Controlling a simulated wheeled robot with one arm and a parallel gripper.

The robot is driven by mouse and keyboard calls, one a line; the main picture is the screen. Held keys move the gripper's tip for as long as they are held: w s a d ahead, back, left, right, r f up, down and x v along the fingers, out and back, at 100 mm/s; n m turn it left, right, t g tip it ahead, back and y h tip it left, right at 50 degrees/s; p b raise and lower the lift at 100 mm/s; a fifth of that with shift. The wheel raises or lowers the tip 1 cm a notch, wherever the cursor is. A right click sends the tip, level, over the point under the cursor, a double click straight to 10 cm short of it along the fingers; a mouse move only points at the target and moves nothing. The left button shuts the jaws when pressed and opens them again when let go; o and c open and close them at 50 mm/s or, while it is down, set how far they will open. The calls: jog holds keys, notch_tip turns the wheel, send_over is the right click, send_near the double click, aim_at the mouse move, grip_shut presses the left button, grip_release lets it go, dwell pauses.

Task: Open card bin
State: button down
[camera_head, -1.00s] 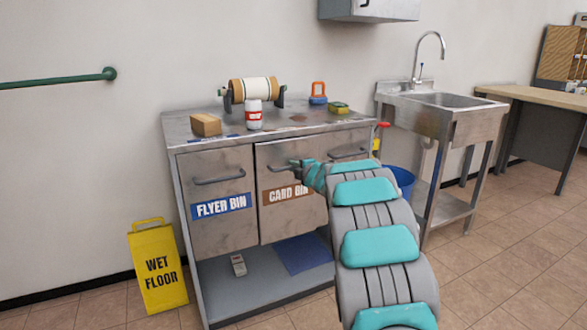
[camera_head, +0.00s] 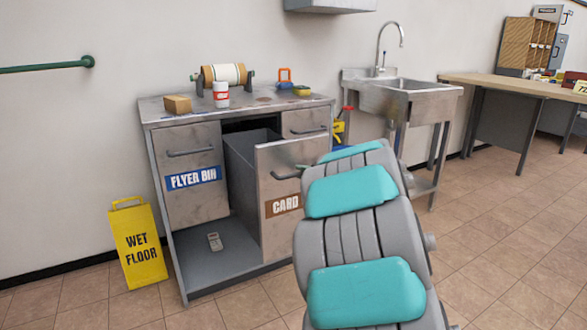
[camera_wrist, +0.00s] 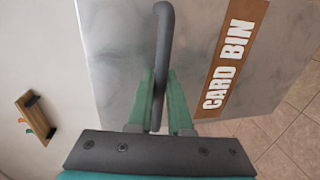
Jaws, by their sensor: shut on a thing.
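The card bin (camera_head: 280,215) is a grey metal pull-out bin with a brown label, partly hidden by my arm in the head view. It stands pulled out of the cabinet, with its grey side wall and open top showing. In the wrist view its front (camera_wrist: 120,70) fills much of the picture, with the label "CARD BIN". My gripper (camera_wrist: 160,92) has its green fingers on both sides of the dark bar handle (camera_wrist: 163,40) and is shut on it. In the head view the handle (camera_head: 287,177) shows only in part.
The flyer bin (camera_head: 191,200) is shut to the left. A yellow wet floor sign (camera_head: 138,243) stands on the floor at the cabinet's left. A can (camera_head: 221,95) and a box (camera_head: 177,104) stand on the cabinet top. A sink (camera_head: 405,95) is to the right.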

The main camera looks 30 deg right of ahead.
jog(key=f+v, duration=0.1)
jog(key=v, duration=0.6)
jog(key=shift+s+f, duration=0.3)
jog(key=shift+s, duration=0.05)
jog(key=c, duration=0.9)
grip_release()
jog(key=shift+o, duration=0.2)
jog(key=v, duration=0.7)
jog(key=shift+s, duration=0.35)
jog(key=shift+r, duration=0.1)
